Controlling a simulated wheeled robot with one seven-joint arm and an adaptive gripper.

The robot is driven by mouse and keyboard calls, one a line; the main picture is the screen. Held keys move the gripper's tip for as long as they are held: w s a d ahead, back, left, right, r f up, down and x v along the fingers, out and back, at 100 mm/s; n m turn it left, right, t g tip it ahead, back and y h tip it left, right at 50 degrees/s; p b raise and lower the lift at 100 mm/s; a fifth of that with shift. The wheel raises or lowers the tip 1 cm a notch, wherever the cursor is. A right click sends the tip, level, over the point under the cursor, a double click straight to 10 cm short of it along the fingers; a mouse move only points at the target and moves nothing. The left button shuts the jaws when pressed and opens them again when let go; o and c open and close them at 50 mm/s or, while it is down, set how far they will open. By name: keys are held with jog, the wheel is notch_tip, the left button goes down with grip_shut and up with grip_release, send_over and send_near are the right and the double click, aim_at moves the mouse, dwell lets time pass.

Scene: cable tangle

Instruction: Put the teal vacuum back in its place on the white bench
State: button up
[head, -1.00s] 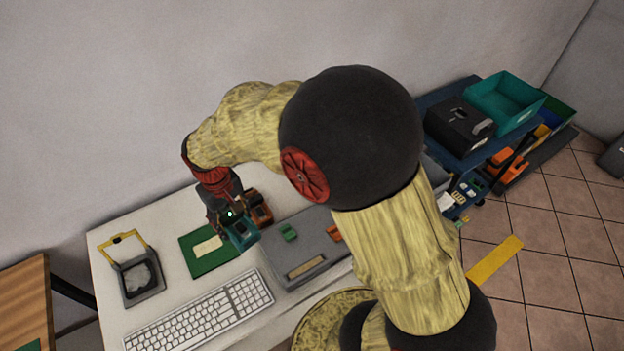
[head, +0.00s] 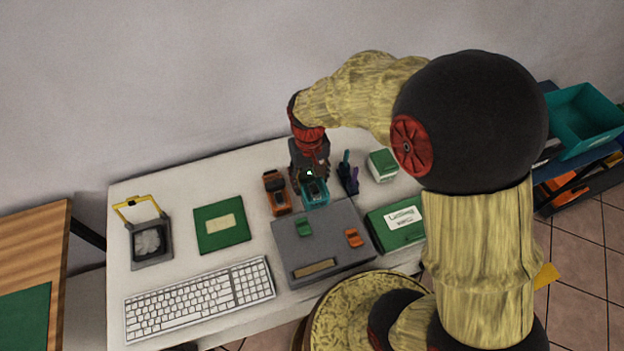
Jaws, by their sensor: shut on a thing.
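The teal vacuum (head: 316,193) is at the back middle of the white bench (head: 180,190), just behind the grey case. My gripper (head: 311,176) points down from above and is shut on the vacuum, covering part of its top. An orange tool (head: 277,192) stands just left of the vacuum. I cannot tell whether the vacuum touches the bench or hangs slightly above it.
A grey case (head: 325,245) lies in front of the vacuum. A dark holder with upright pieces (head: 348,178), a green-and-white box (head: 383,166) and a green case (head: 398,228) are to the right.

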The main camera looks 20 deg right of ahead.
jog(key=w+f, duration=0.2)
jog(key=w+d+f+b, duration=0.1)
jog(key=w+f, duration=0.1)
jog(key=w+d+f, duration=0.1)
jog(key=w+f, duration=0.1)
jog(key=shift+f+b, duration=0.1)
jog(key=shift+b, duration=0.3)
jog(key=shift+w+d+f+b, duration=0.1)
jog(key=shift+f+b, duration=0.15)
jog(key=shift+f, duration=0.65)
jog(key=shift+w+d+f+b, duration=0.1)
jog(key=shift+f+b, duration=0.1)
jog(key=shift+f, duration=0.7)
jog(key=shift+f, duration=0.15)
jog(key=o, duration=1.2)
